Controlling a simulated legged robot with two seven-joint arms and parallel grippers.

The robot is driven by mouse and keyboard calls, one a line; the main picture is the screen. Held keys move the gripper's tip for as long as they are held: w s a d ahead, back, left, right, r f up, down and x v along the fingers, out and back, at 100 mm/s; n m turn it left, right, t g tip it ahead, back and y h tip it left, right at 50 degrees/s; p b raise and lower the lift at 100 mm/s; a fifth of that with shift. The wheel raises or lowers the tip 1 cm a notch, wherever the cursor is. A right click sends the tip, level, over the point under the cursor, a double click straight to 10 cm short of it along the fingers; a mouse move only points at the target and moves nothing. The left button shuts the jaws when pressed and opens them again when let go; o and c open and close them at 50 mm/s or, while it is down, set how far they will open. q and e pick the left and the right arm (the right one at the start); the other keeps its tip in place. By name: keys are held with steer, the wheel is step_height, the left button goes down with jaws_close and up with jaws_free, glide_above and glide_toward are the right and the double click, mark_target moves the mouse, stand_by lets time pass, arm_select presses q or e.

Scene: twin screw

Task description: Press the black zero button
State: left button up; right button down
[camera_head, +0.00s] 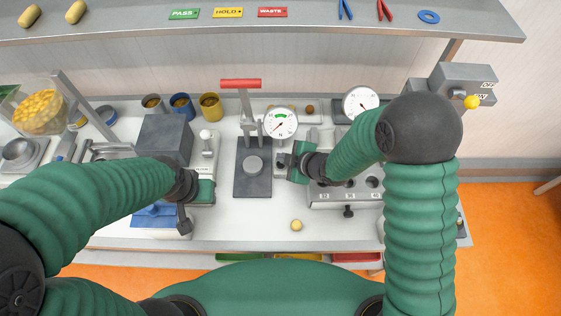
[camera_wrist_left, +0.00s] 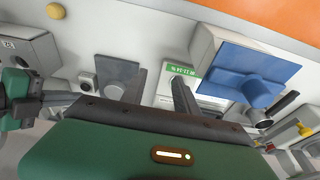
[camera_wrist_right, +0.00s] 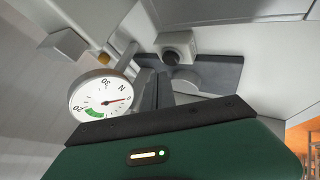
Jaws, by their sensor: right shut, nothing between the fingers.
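The black zero button (camera_wrist_right: 171,57) sits in a pale ring on a small grey box in the right wrist view, beside a dial gauge. The box also shows in the left wrist view (camera_wrist_left: 88,82). My right gripper (camera_head: 284,160) is shut and empty over this spot in the head view and hides much of the button. In the right wrist view its fingertips (camera_wrist_right: 160,78) are close to the button; I cannot tell whether they touch.
A dial gauge (camera_head: 281,123) and a red-handled press (camera_head: 241,84) stand close to my right gripper. A grey block with holes (camera_head: 340,199) is to the right. A blue-topped device (camera_head: 152,215) is beside my left gripper. A small yellowish ball (camera_head: 296,225) lies on clear bench in front.

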step_height(320, 180, up, 5)
steer(key=p, duration=0.3)
steer(key=shift+f, duration=0.15)
stand_by(0.5)
